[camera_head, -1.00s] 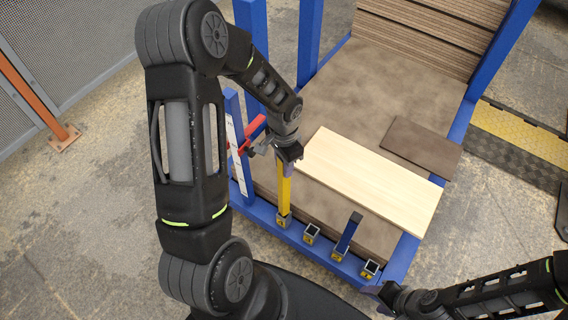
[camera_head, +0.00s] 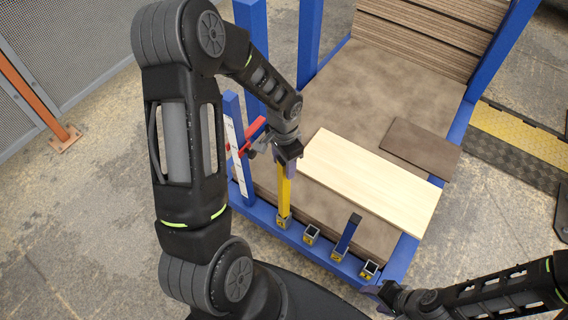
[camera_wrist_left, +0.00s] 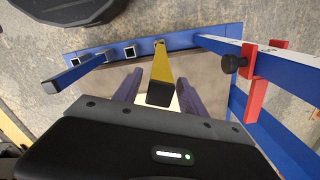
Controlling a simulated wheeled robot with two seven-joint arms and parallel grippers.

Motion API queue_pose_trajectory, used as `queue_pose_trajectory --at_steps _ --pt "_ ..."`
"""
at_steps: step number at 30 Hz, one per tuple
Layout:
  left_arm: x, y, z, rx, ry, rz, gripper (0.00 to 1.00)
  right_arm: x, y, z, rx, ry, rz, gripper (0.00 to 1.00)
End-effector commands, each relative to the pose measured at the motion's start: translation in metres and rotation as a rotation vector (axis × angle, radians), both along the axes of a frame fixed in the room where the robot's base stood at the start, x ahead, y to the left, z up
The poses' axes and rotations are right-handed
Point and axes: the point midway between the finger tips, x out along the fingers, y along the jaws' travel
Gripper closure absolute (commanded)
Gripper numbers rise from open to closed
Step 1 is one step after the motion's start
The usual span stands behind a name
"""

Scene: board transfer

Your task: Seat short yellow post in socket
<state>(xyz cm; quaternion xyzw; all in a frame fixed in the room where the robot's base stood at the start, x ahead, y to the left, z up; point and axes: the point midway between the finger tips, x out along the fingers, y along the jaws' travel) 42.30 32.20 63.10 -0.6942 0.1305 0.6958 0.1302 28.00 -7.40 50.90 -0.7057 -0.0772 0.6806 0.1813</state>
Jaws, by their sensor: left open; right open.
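The short yellow post (camera_head: 285,197) stands upright, its lower end at the leftmost socket (camera_head: 283,222) on the blue frame's front rail. How deep it sits cannot be told. In the left wrist view the post (camera_wrist_left: 161,66) runs from the rail to a black top end. My left gripper (camera_head: 287,160) is at the post's top. In the left wrist view its two fingers (camera_wrist_left: 158,93) are open on either side of the post, with gaps.
Two empty-looking sockets (camera_head: 311,233) (camera_head: 368,269) flank a short blue post (camera_head: 348,235) in another socket. A pale board (camera_head: 370,180) and a dark board (camera_head: 420,149) lie on the brown deck. A red clamp (camera_head: 254,133) is on the white-scaled upright left of my gripper.

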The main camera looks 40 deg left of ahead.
Motion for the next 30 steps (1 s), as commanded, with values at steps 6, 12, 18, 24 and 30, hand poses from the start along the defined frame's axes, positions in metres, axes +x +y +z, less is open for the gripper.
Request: queue_pose_trajectory --at_steps 6,12,18,24,30 --pt "0.002 0.000 0.047 0.002 -0.007 0.000 0.51 0.000 0.000 0.005 0.000 0.001 -0.001 0.47" --pt "0.001 0.000 0.089 0.000 -0.005 0.001 0.51 0.000 0.000 0.010 0.000 0.001 -0.001 0.47" --pt "0.001 0.000 0.110 0.001 -0.004 -0.001 0.51 0.000 0.000 0.011 0.000 0.001 -0.001 0.47" --pt "0.001 0.000 0.113 0.000 -0.003 -0.001 0.51 0.000 0.000 0.011 0.000 0.001 -0.001 0.47" --pt "0.001 0.000 0.113 0.000 -0.002 0.000 0.51 0.000 0.000 0.011 0.000 0.001 -0.001 0.47"
